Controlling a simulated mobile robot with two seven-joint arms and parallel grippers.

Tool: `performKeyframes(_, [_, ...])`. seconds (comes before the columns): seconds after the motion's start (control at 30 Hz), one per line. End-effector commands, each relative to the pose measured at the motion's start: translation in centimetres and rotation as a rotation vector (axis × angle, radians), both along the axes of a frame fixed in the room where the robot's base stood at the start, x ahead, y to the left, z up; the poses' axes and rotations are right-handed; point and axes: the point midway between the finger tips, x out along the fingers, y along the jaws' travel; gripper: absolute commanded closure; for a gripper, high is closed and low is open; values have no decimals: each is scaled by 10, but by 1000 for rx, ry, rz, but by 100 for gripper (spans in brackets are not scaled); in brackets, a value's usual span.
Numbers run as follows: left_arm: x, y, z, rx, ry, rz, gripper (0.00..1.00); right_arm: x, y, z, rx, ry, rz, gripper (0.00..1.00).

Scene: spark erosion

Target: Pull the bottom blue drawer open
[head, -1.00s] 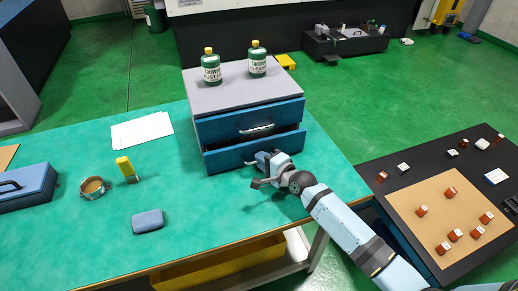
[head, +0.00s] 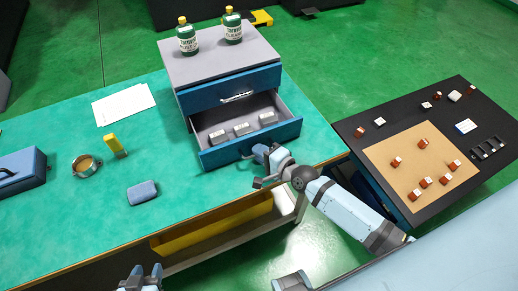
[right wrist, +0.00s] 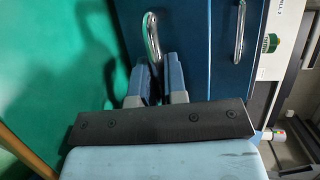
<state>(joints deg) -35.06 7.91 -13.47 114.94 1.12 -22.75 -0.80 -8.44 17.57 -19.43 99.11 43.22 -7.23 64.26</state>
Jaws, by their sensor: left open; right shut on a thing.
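The bottom blue drawer (head: 225,153) of the grey-topped cabinet (head: 200,70) stands open, showing grey blocks (head: 241,129) inside. My right gripper (head: 264,156) is at its front, shut on the drawer's handle. In the right wrist view the fingers (right wrist: 160,82) close around the lower end of the silver handle (right wrist: 151,35), on the blue drawer front. In the head view that handle is hidden by the gripper. My left gripper (head: 142,278) is open and empty at the bottom edge, away from the cabinet.
Two green bottles (head: 187,38) stand on the cabinet. Papers (head: 124,104), a yellow-topped item (head: 115,146), a round cup (head: 85,166), a blue-grey block (head: 142,192) and a blue toolbox (head: 22,175) lie left on the green table. A black table (head: 360,142) with small parts stands right.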

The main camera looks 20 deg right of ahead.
Motion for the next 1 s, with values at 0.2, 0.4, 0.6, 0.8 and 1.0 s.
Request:
performKeyframes(0.2, [0,-1,-1,-1,4,1,57,0,0,0,-1,0,0,69])
performKeyframes(0.4, [0,-1,-1,-1,6,1,57,0,0,0,0,0,0,63])
performKeyframes(0.6, [0,-1,-1,-1,6,1,57,-5,-3,1,0,1,0,63])
performKeyframes(0.8, [0,0,-1,-1,4,2,57,-36,-17,6,-1,3,0,63])
performKeyframes(1.0, [0,0,-2,-2,5,3,57,-78,-36,16,-2,3,1,63])
